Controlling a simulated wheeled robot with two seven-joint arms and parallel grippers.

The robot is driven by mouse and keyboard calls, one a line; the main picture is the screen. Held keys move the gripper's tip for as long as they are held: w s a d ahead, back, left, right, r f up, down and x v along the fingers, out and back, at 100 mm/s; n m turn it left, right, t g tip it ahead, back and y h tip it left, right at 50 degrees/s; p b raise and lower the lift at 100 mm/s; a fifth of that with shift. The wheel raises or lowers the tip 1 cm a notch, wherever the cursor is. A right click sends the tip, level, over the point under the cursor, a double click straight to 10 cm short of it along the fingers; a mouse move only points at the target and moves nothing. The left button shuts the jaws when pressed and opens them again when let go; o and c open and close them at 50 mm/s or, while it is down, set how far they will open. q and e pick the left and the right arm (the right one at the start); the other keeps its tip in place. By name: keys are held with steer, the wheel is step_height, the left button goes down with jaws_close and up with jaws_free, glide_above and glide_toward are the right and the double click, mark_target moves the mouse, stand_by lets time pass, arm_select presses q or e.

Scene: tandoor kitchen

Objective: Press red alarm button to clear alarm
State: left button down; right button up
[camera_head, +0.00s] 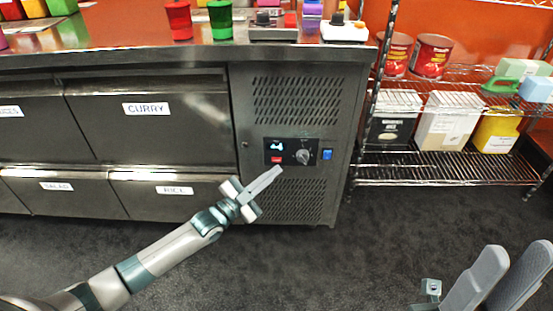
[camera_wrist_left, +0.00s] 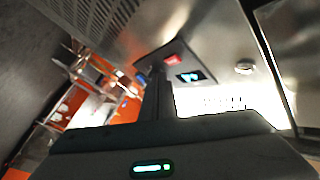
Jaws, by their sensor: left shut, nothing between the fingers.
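The red button (camera_head: 277,158) is a small red rectangle at the lower left of a black control panel (camera_head: 291,146) on the steel counter's front. It also shows in the left wrist view (camera_wrist_left: 171,58), just beyond the fingertips. My left gripper (camera_head: 279,169) is shut and empty, its tips just below the button in the head view. In the left wrist view the shut fingers (camera_wrist_left: 157,80) point at the panel's edge. I cannot tell whether they touch it. My right gripper (camera_head: 518,249) is at the lower right, its two fingers apart and empty, far from the panel.
Labelled drawers (camera_head: 150,125) lie to the left. A wire shelf (camera_head: 450,172) with tins and boxes stands at right. The dark floor in front is clear.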

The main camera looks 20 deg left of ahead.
arm_select(q)
steer(key=s+p, duration=0.1)
steer(key=s, duration=0.1)
steer(key=s+d+p, duration=0.1)
steer(key=s, duration=0.1)
steer(key=shift+d+p, duration=0.1)
steer(key=shift+p, duration=0.25)
stand_by(0.6)
